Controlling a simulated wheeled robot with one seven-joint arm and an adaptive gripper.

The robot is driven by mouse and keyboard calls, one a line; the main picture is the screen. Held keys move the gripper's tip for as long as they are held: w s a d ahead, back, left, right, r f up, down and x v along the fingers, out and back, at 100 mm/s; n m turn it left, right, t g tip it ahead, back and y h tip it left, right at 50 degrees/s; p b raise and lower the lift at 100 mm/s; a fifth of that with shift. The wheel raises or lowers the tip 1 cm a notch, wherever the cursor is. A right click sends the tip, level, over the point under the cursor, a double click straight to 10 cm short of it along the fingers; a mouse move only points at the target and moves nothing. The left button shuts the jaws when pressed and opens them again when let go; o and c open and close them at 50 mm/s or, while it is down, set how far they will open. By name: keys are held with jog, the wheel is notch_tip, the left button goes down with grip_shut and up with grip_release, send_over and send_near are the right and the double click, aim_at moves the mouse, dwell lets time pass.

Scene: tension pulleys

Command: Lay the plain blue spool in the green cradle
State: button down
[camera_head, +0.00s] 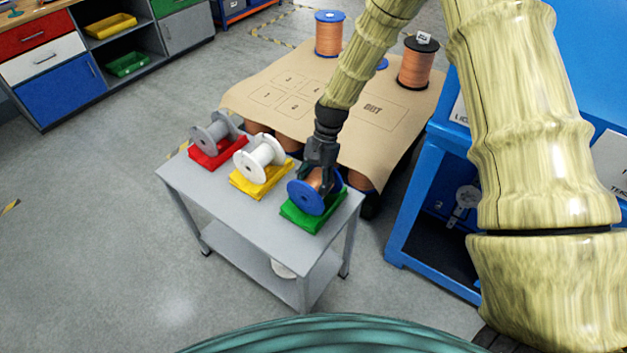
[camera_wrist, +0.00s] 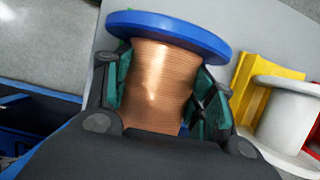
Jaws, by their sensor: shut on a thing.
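The blue spool (camera_head: 306,197), blue-flanged and wound with copper wire, is at the green cradle (camera_head: 290,215) on the right of the grey cart. It lies on its side there, but I cannot tell whether it rests fully on the cradle. My gripper (camera_head: 318,172) is above it, shut on its copper winding. In the wrist view the blue flange and copper winding (camera_wrist: 158,85) sit between the two fingers of my gripper (camera_wrist: 165,95).
A white spool (camera_head: 262,153) lies in a yellow cradle (camera_head: 246,185) beside the green one. A grey spool (camera_head: 213,131) lies in a red cradle (camera_head: 203,157). Behind the cart is a brown-covered table (camera_head: 245,95) with copper spools. A blue frame (camera_head: 415,205) stands at right.

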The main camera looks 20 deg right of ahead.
dwell(0.3)
jog(key=shift+c, duration=2.2)
grip_release()
jog(key=shift+f, duration=0.15)
jog(key=v, duration=1.2)
notch_tip(320, 180, up, 9)
jog(key=p, duration=0.7)
jog(key=shift+d, duration=0.1)
